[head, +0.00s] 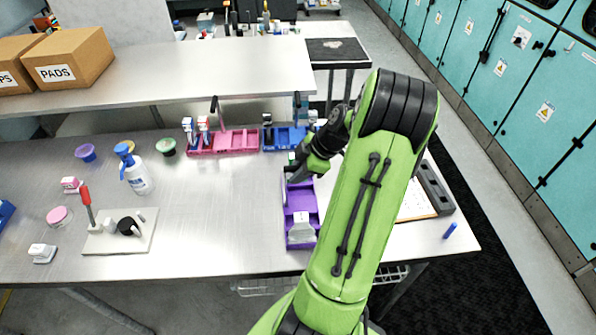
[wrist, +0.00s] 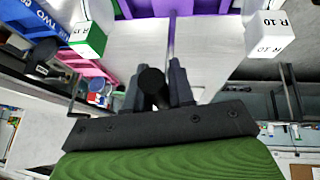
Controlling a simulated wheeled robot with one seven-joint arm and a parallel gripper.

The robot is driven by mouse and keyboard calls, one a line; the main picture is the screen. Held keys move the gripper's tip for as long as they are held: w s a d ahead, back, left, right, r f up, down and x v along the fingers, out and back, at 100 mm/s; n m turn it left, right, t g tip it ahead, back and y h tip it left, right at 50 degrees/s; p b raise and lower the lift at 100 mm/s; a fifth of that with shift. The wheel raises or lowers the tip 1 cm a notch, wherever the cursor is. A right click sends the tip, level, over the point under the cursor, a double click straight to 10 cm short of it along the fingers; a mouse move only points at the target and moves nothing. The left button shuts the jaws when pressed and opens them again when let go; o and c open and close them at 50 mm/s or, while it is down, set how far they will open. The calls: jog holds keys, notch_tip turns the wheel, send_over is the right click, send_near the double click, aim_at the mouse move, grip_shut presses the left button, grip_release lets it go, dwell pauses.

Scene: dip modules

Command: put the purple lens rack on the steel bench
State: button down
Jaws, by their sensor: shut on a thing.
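The purple lens rack (head: 302,198) is at the near right part of the grey steel bench (head: 215,235), close to its front edge. A white module (head: 301,229) stands in its near end. My gripper (head: 297,177) is at the rack's far end, shut on its upright handle. The wrist view shows the fingers (wrist: 160,92) around a thin bar, with part of the purple rack (wrist: 150,8) beyond. I cannot tell whether the rack touches the bench.
A pink rack (head: 236,142) and a blue rack (head: 284,138) stand behind. A spray bottle (head: 134,172) and a white fixture with a red lever (head: 118,231) are left. A clipboard (head: 412,205) lies right. The bench between fixture and purple rack is clear.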

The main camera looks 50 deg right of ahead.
jog(key=c, duration=1)
grip_release()
jog(key=shift+o, duration=0.2)
